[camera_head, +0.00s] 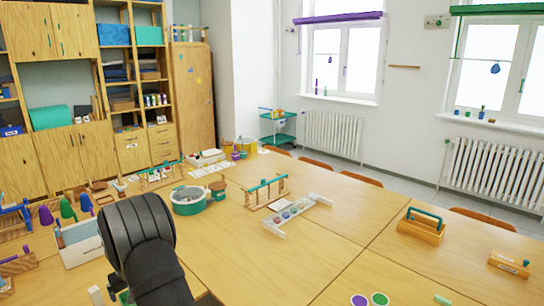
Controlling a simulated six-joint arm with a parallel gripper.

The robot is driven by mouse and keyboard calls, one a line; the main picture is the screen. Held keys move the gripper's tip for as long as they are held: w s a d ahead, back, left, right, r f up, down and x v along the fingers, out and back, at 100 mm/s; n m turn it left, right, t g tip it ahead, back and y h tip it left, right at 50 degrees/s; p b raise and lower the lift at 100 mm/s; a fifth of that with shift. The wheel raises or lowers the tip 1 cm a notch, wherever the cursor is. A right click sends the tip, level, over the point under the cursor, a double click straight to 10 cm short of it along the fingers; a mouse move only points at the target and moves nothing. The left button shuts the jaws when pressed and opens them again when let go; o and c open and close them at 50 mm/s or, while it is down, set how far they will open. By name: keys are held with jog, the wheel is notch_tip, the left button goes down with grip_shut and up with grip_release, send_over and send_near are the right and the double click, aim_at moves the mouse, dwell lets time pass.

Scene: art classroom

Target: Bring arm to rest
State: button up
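My dark arm (145,240) rises from the bottom edge at the lower left, and its thick rounded joint is over the near left of the wooden table (265,262). My gripper cannot be made out in this view. The arm covers part of the table's left side. A small pale and green item at the bottom edge beside the arm is too hidden to tell.
Near the arm are a white-fronted box (80,243), a green round tub (188,200) and several coloured cones (67,209). Farther right are a paint rack (297,212), a wooden caddy (421,227) and a wooden box (509,264).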

jog(key=v, duration=0.6)
jog(key=x, duration=1.2)
jog(key=shift+f, duration=0.15)
jog(key=shift+w+a, duration=0.1)
jog(key=shift+w, duration=0.05)
notch_tip(320, 180, up, 4)
jog(key=w+d+r, duration=0.2)
jog(key=d+r, duration=0.5)
jog(key=d, duration=0.5)
jog(key=w+d+m, duration=0.2)
jog(key=w+d, duration=0.4)
jog(key=d, duration=0.7)
jog(key=w+d+m+t+h, duration=0.1)
jog(key=d+m, duration=0.6)
jog(key=d, duration=3.4)
jog(key=shift+w+f+h, duration=0.2)
jog(key=shift+w+h, duration=0.4)
jog(key=shift+h, duration=0.5)
